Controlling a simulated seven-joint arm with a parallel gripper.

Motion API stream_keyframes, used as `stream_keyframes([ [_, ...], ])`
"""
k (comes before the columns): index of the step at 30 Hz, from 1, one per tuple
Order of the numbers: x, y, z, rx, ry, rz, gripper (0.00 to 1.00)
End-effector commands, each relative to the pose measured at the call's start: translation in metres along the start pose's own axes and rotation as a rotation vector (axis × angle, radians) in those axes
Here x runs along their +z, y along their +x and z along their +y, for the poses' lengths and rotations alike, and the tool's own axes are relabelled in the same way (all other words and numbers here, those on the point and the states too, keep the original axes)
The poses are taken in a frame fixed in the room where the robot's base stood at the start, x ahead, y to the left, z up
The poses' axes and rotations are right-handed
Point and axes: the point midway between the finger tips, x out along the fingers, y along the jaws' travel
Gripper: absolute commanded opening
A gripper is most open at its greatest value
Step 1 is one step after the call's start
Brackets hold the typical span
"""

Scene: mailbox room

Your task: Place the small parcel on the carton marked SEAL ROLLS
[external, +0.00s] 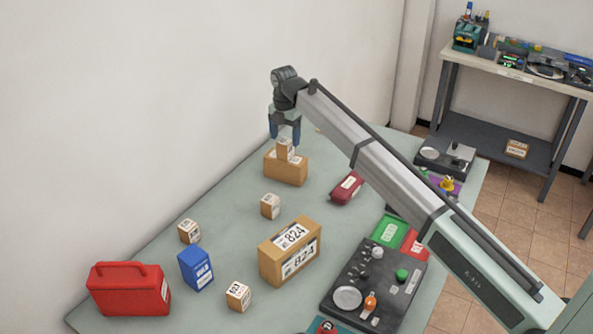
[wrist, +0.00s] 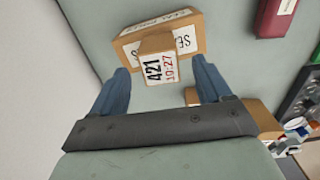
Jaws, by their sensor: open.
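The small parcel (external: 285,150), a light brown box with a white label, sits on top of the brown carton (external: 286,170) towards the far end of the table. In the wrist view the parcel (wrist: 157,68) reads 421 and 10:27. The carton (wrist: 191,27) behind it shows lettering partly covered by the parcel, with "SE" and "S" visible. My gripper (external: 285,136) points down just above the carton. Its blue fingers are open, one on each side of the parcel, with gaps to it in the wrist view.
Other small boxes (external: 270,206) stand on the table. A larger carton marked 824 (external: 285,262), a blue box (external: 196,268) and a red canister (external: 130,290) stand nearer. A maroon case (external: 346,187) lies right of the carton. A dark tray (external: 340,315) holds several items.

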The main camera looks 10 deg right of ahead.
Motion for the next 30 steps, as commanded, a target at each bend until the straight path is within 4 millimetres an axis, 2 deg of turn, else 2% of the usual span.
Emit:
stream_keyframes([
  [1, 0.000, -0.012, 0.001, 0.001, 0.000, -0.001, 0.78],
  [6, 0.000, -0.040, 0.001, 0.001, 0.000, 0.000, 0.78],
  [12, 0.000, -0.060, 0.001, 0.000, 0.000, 0.000, 0.78],
  [18, 0.000, -0.067, 0.000, -0.001, 0.000, 0.000, 0.78],
  [30, 0.000, -0.066, 0.000, -0.001, 0.000, 0.000, 0.78],
])
